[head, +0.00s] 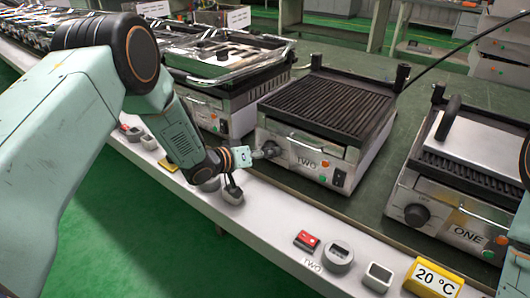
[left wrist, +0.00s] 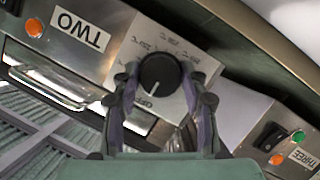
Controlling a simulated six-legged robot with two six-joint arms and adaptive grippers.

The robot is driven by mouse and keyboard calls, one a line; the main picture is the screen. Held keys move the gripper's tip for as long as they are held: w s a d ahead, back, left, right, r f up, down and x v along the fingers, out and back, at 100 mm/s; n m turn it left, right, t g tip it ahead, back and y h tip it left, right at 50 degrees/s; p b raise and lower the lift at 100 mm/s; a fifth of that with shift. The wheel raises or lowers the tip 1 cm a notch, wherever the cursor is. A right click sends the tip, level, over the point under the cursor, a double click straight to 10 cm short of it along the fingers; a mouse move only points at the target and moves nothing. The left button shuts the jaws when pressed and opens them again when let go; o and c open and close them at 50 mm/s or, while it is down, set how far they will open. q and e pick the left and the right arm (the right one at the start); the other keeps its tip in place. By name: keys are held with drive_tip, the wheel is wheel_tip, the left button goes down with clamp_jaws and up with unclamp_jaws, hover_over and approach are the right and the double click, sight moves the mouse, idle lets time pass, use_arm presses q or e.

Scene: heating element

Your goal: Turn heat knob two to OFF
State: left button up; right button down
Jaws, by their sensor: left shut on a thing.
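Heat knob two (left wrist: 160,74) is a round black knob on the front panel of the grill marked TWO (head: 322,112). In the left wrist view, where lettering is upside down, its white pointer line points down and slightly left, towards small lettering that seems to read OFF. My left gripper (head: 262,153) reaches the left end of the grill's front and is shut on the knob, one finger on each side. In the head view the gripper mostly hides the knob. My right gripper is out of view.
Grill ONE (head: 465,195) stands to the right, with its own black knob. Another grill (head: 225,75) stands to the left. On the front ledge are a red switch (head: 306,240), grey round and square fittings, and a yellow 20 °C display (head: 433,281). Green floor lies in front.

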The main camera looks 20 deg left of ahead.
use_arm(q)
drive_tip(key=o, duration=1.2)
drive_tip(key=shift+c, duration=0.2)
drive_tip(key=shift+s+a, duration=0.1)
drive_tip(key=v, duration=1.1)
drive_tip(key=shift+s+r, duration=0.2)
drive_tip(key=shift+s, duration=0.15)
drive_tip(key=shift+a, duration=0.15)
